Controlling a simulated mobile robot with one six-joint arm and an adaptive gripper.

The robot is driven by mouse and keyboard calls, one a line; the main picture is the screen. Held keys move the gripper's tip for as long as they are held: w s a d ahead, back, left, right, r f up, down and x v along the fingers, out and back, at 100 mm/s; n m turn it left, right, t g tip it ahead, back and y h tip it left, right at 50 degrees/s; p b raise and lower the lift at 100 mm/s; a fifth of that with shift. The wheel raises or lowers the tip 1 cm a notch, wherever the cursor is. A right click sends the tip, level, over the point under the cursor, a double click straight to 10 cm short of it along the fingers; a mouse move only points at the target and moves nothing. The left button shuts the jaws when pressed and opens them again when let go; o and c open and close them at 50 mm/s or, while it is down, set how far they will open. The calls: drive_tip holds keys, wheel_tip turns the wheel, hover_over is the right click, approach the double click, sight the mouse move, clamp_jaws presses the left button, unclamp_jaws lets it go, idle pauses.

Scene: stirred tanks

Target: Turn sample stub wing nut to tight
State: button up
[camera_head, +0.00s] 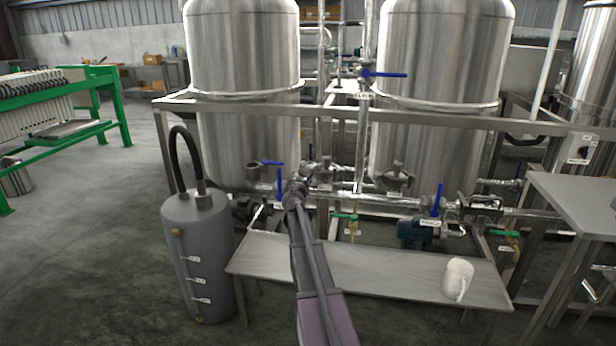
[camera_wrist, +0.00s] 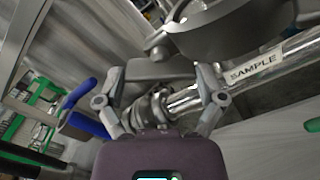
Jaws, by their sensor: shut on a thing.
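The sample stub (camera_wrist: 188,98) is a shiny metal pipe fitting in the wrist view, beside a white label reading SAMPLE (camera_wrist: 256,65). A flat grey metal piece, seemingly the wing nut (camera_wrist: 160,71), spans the space between my fingertips. My gripper (camera_wrist: 160,76) has one finger at each end of this piece and is shut on it. In the head view my gripper (camera_head: 298,183) is at the pipework under the tanks, beyond the bench. The nut is too small and too covered by the gripper to make out there.
A grey cylinder (camera_head: 200,255) with a black hose is at left. Blue-handled valves (camera_head: 280,180) and a frame rail (camera_head: 340,110) crowd the pipework. Open floor lies at far left.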

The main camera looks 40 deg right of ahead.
drive_tip(key=shift+s+a+m, duration=0.15)
drive_tip(key=shift+s+m, duration=0.05)
drive_tip(key=shift+m, duration=0.2)
drive_tip(key=m, duration=1)
idle(0.4)
drive_tip(key=o, duration=0.8)
drive_tip(key=shift+o, duration=0.2)
drive_tip(key=shift+w, duration=0.1)
